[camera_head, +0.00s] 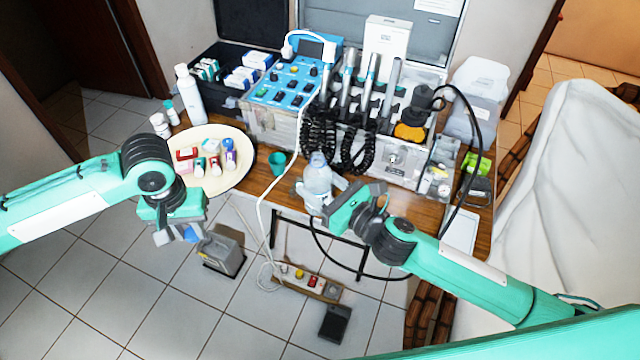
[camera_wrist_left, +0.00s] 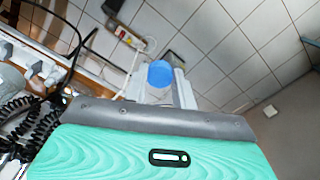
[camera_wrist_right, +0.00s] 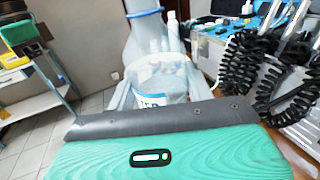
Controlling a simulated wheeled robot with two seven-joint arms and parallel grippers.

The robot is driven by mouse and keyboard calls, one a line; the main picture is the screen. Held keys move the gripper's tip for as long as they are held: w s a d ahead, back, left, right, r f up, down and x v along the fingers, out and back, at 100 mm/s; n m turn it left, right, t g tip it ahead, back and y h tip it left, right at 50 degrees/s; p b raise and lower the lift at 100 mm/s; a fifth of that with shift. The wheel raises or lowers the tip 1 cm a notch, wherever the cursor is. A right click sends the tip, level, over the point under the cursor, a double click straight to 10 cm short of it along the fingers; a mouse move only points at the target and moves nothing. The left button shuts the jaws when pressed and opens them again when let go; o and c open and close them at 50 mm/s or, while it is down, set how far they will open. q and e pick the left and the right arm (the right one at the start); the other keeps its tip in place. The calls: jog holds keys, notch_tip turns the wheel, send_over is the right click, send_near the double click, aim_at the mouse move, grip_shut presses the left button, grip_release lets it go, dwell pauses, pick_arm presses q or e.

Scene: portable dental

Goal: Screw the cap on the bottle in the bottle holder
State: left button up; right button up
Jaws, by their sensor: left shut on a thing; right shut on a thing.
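The clear water bottle (camera_head: 318,178) stands upright at the front edge of the wooden table in the head view. It has no cap on its mouth. My right gripper (camera_head: 318,197) is shut around its body; the right wrist view shows the bottle (camera_wrist_right: 158,75), with its blue-printed label, between the fingers. My left gripper (camera_head: 178,237) is shut on the blue cap (camera_wrist_left: 160,73), left of the bottle and in front of the table, apart from the bottle. I cannot clearly make out the bottle holder around the bottle's base.
A round cream tray (camera_head: 240,178) with small vials is on the table's left. A teal cup (camera_head: 277,163) is beside it. The dental unit (camera_head: 285,85) with coiled black hoses stands behind the bottle. A white cable hangs over the table front. A foot pedal (camera_head: 334,323) lies on the floor.

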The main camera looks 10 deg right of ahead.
pick_arm(q)
jog(key=w+d+r+m, duration=0.2)
jog(key=w+d+r, duration=0.15)
jog(key=d, duration=0.35)
jog(key=w+d+r+m, duration=0.2)
jog(key=w+d+r, duration=0.1)
jog(key=d+r, duration=0.25)
notch_tip(320, 180, up, 10)
jog(key=m, duration=0.4)
send_over(318, 183)
jog(key=w, duration=0.3)
jog(key=shift+s+d+f, duration=0.1)
jog(key=shift+s, duration=0.1)
jog(key=shift+f, duration=2)
jog(key=shift+s, duration=0.1)
jog(key=shift+f, duration=0.85)
jog(key=shift+f, duration=0.6)
